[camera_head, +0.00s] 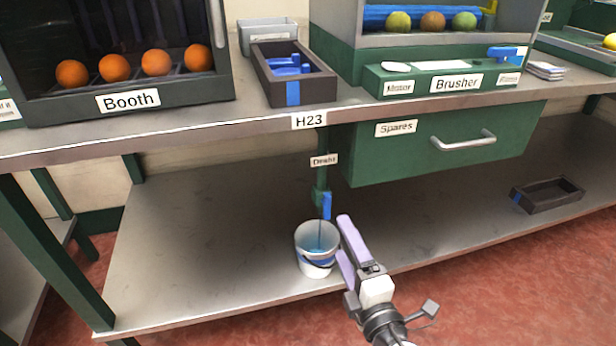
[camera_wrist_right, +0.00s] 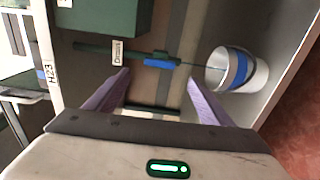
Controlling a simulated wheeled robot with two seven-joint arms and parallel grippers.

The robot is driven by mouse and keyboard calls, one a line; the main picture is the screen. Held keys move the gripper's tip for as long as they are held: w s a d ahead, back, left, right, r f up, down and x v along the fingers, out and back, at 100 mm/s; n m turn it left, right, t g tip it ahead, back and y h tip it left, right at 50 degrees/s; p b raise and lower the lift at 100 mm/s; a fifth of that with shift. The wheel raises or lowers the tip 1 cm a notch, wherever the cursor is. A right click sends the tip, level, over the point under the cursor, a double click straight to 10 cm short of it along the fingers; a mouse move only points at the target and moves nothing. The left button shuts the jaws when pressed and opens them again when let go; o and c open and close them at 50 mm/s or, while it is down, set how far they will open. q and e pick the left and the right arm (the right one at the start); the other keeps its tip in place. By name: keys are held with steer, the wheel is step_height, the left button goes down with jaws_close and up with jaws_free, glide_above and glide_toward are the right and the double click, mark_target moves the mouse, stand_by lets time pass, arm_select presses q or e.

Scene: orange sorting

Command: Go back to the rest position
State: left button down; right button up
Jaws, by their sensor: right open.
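My right gripper (camera_head: 345,250) is open and empty, with two purple fingers, in front of the bench's lower shelf. It also shows in the right wrist view (camera_wrist_right: 160,95), its fingers apart with nothing between them. A white bucket (camera_head: 305,256) with a blue band stands on the lower shelf just left of the fingers in the head view. A thin stream runs from a blue-handled drain valve (camera_head: 326,205) into it. The bucket (camera_wrist_right: 260,78) and the blue valve handle (camera_wrist_right: 160,63) show beyond the fingers in the wrist view. My left gripper is not in view.
The green Spares drawer (camera_head: 430,150) is shut under the bench top (camera_head: 250,122). A dark tray (camera_head: 547,196) lies on the lower shelf at right. Above stand the Booth with several oranges (camera_head: 157,63), a dark bin (camera_head: 310,88) and the Brusher (camera_head: 440,82). The lower shelf's left part (camera_head: 190,240) is clear.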

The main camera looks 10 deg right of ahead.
steer(key=s+d+f+m+g+h, duration=0.4)
steer(key=s+d+m+g+h, duration=0.2)
steer(key=s+d+m, duration=0.35)
steer(key=s+f+m+g+y, duration=0.2)
steer(key=s+f+m+g, duration=0.3)
steer(key=s+m, duration=0.15)
steer(key=s+a+f+g+y, duration=0.1)
steer(key=s+a+g+y, duration=0.25)
steer(key=s+a, duration=0.5)
steer(key=w+a+t+y, duration=0.4)
steer(key=w+a+y, duration=0.1)
steer(key=a, duration=0.4)
arm_select(q)
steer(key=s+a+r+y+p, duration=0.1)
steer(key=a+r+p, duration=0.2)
steer(key=p, duration=0.9)
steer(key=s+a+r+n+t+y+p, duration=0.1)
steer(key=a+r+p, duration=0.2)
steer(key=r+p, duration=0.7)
steer(key=p, duration=0.2)
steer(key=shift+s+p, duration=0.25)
steer(key=shift+p, duration=0.15)
arm_select(e)
steer(key=s+d+r+h, duration=0.1)
steer(key=d+r, duration=0.1)
steer(key=r, duration=0.5)
steer(key=s+d+r+t+h, duration=0.1)
steer(key=d+r, duration=0.2)
steer(key=r, duration=0.4)
